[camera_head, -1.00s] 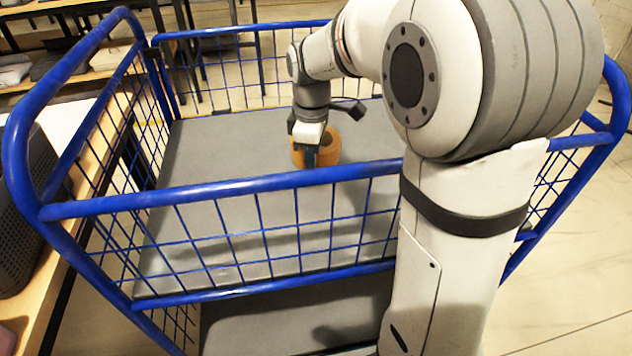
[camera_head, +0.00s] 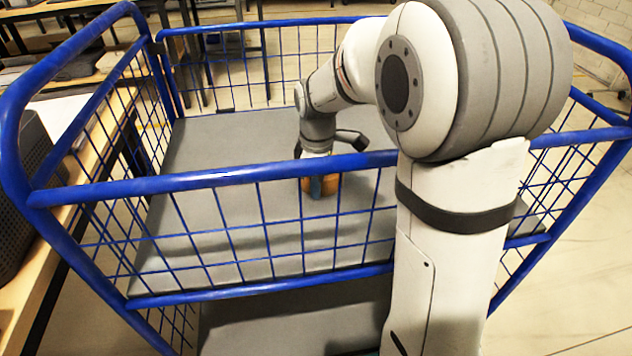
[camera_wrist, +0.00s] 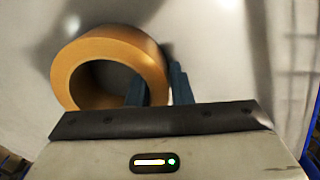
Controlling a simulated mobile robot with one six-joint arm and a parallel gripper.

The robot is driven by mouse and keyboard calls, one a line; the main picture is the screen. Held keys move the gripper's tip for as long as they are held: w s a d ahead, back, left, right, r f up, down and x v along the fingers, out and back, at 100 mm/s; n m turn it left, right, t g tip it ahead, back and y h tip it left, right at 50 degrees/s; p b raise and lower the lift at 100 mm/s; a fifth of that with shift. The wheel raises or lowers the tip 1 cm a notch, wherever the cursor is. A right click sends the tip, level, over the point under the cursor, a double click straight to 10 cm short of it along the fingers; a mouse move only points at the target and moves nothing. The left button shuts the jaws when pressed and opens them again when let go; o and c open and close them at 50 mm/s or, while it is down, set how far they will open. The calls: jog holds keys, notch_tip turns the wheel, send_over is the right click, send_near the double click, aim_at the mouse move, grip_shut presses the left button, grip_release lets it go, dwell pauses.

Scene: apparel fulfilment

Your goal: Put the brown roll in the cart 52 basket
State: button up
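The brown roll (camera_head: 333,184) is a tape-like ring inside the blue wire cart basket (camera_head: 252,185), seen through the near side below the top rail. In the wrist view the roll (camera_wrist: 110,62) fills the upper left, with its open hole facing me. My gripper (camera_head: 319,187) reaches down into the basket. In the wrist view my gripper (camera_wrist: 158,90) has one blue finger in the hole and one outside, shut on the ring's wall. The roll is low, close to the grey basket floor (camera_head: 235,140); I cannot tell whether it touches. No cart number is legible.
The basket floor around the roll is clear. Blue rails and wire sides enclose it, and my arm passes over the near rail. A wooden table (camera_head: 62,235) with a dark grey crate (camera_head: 18,215) stands along the left side. More tables stand behind.

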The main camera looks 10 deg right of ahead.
jog(key=o, duration=0.4)
jog(key=shift+c, duration=0.2)
notch_tip(320, 180, up, 12)
jog(key=p, duration=0.5)
jog(key=shift+r, duration=0.2)
jog(key=s+d+r+m+t+p, duration=0.1)
jog(key=s+d+r+m+p, duration=0.1)
jog(key=s+r+m+p, duration=0.4)
jog(key=s+d+r+m+t+p, duration=0.1)
jog(key=s+d+r+m+p, duration=0.1)
jog(key=s+r+m+p, duration=0.5)
jog(key=s+r+p, duration=0.6)
jog(key=r+p, duration=0.6)
jog(key=p, duration=0.3)
jog(key=shift+d+r+m+t, duration=0.3)
jog(key=shift+d, duration=0.05)
